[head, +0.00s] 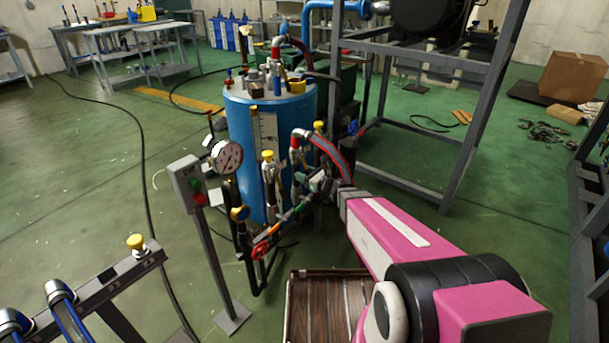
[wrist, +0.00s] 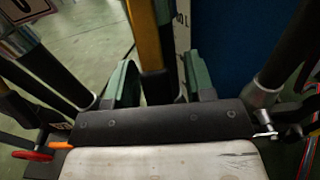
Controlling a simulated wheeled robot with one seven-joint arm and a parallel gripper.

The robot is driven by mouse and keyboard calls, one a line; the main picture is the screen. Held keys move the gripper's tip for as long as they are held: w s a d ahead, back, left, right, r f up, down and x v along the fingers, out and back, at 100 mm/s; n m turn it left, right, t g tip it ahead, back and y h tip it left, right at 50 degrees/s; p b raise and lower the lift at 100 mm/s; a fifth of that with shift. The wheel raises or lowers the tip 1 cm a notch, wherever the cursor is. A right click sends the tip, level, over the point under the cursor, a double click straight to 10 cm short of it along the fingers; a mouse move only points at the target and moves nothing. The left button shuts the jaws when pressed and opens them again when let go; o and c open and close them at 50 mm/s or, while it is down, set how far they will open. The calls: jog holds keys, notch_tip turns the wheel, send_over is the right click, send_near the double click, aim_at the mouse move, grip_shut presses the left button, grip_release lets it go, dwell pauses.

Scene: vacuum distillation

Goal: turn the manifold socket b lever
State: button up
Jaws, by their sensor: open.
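The manifold (head: 268,228) is a pipe assembly with yellow caps, hoses and a red lever (head: 266,249), in front of the blue tank. I cannot make out which part is the socket b lever. My gripper (head: 318,184) is at the manifold's right side, small and partly hidden among the fittings. In the wrist view its two green fingers (wrist: 160,75) are apart. A yellow bar with a dark lower end (wrist: 147,35) stands between them. I cannot tell whether either finger touches it. A red piece (wrist: 33,155) shows at the lower left.
The blue tank (head: 240,130) stands close behind the manifold. A round gauge (head: 227,157) and a control box on a post (head: 187,183) stand left. A grey steel frame (head: 410,185) is right of the tank. Dark pipes flank my fingers in the wrist view.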

grip_shut()
jog(key=shift+s+d, duration=0.1)
jog(key=shift+s+d+r+g+h, duration=0.3)
jog(key=shift+s+d+g+h, duration=0.1)
jog(key=shift+d+g+h, duration=0.25)
jog(key=shift+s+d+r+g+h, duration=0.25)
jog(key=shift+s+d+g+h, duration=0.15)
jog(key=shift+h, duration=0.35)
jog(key=shift+s+d+r+g+h, duration=0.3)
jog(key=shift+d+r+g+h, duration=0.1)
jog(key=shift+g+h, duration=0.35)
jog(key=shift+s+d+r+g+h, duration=0.3)
jog(key=shift+d+r+g+h, duration=0.15)
jog(key=shift+h, duration=0.4)
jog(key=shift+f, duration=0.1)
grip_release()
